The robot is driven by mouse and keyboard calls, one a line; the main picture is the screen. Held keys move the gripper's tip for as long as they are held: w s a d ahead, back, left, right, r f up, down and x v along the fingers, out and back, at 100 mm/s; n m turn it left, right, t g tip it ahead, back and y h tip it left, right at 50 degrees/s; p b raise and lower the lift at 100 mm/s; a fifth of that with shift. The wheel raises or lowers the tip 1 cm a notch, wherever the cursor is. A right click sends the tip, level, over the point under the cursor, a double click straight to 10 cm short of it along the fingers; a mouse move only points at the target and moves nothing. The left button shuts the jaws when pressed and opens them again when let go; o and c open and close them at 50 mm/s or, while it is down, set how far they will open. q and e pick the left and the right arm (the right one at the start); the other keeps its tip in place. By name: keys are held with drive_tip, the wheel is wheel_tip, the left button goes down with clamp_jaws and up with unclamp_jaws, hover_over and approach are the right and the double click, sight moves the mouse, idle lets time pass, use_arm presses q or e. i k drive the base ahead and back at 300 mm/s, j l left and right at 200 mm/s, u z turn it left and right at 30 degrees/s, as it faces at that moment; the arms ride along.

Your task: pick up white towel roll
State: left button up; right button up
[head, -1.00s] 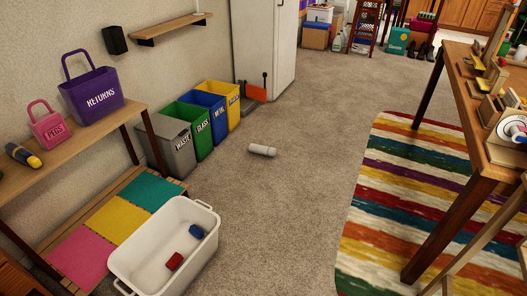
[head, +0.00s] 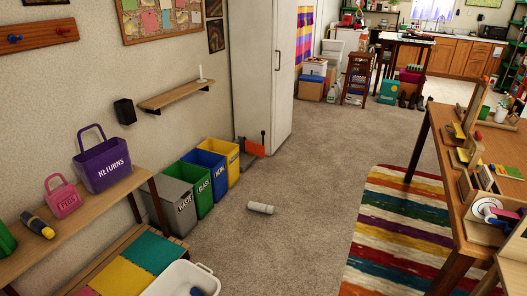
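The white towel roll (head: 260,208) lies on its side on the grey-brown carpet, near the middle of the head view. It is clear of other things, to the right of the row of bins. Neither of my grippers shows in the head view.
Grey, green, blue and yellow bins (head: 203,193) stand along the left wall. A white tub (head: 205,276) is at the bottom edge. A striped rug (head: 397,215) and a wooden workbench (head: 437,122) are to the right. Open carpet (head: 300,250) surrounds the roll.

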sight(260, 208)
drive_tip(key=i+l+z, duration=0.25)
drive_tip(key=i, duration=0.5)
drive_tip(key=i+l+z, duration=0.2)
drive_tip(key=i, duration=0.6)
drive_tip(key=i+j+z, duration=0.1)
drive_tip(key=i, duration=0.8)
drive_tip(key=i+j+z, duration=0.1)
drive_tip(key=i, duration=0.85)
drive_tip(key=i+l+u, duration=0.15)
drive_tip(key=i+u, duration=0.35)
drive_tip(key=i+l+u, duration=0.35)
drive_tip(key=u, duration=0.15)
drive_tip(key=i, duration=0.1)
